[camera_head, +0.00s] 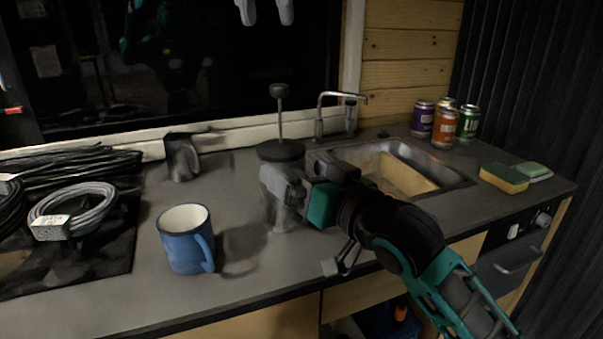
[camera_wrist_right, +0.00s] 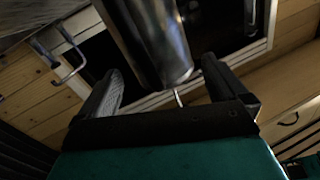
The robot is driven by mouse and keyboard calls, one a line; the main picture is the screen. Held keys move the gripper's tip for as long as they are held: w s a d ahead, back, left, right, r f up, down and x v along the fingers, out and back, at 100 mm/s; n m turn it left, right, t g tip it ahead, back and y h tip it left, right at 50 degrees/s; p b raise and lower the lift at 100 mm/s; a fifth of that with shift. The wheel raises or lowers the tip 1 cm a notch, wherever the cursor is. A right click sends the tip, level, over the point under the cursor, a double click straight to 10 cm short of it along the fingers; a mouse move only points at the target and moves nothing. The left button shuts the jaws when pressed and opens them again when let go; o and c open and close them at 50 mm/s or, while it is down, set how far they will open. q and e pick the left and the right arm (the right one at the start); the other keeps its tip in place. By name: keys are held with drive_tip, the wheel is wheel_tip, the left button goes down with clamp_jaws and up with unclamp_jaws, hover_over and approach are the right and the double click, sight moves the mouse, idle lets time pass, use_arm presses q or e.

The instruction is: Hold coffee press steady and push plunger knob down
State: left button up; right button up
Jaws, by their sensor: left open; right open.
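The coffee press (camera_head: 278,215) stands upright on the counter, with a dark lid (camera_head: 281,151). Its plunger knob (camera_head: 279,90) is high above the lid on a thin raised rod. My right gripper (camera_head: 285,188) is open at the press body, partly hiding it. In the right wrist view, the shiny press body (camera_wrist_right: 155,40) lies between the two spread fingers of the right gripper (camera_wrist_right: 165,80), with gaps showing beside it. My left gripper (camera_head: 264,10) is open and empty at the top edge, well above the knob. Only its pale fingertips show.
A blue mug (camera_head: 186,240) stands left of the press, and a dark metal pitcher (camera_head: 182,157) behind it. Coiled cables (camera_head: 72,205) lie at far left. A faucet (camera_head: 340,97), sink (camera_head: 450,181), several cans (camera_head: 445,127) and sponges (camera_head: 504,178) are to the right.

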drive_tip(key=shift+w+a, duration=0.1)
drive_tip(key=shift+w, duration=0.05)
clamp_jaws()
idle(0.9)
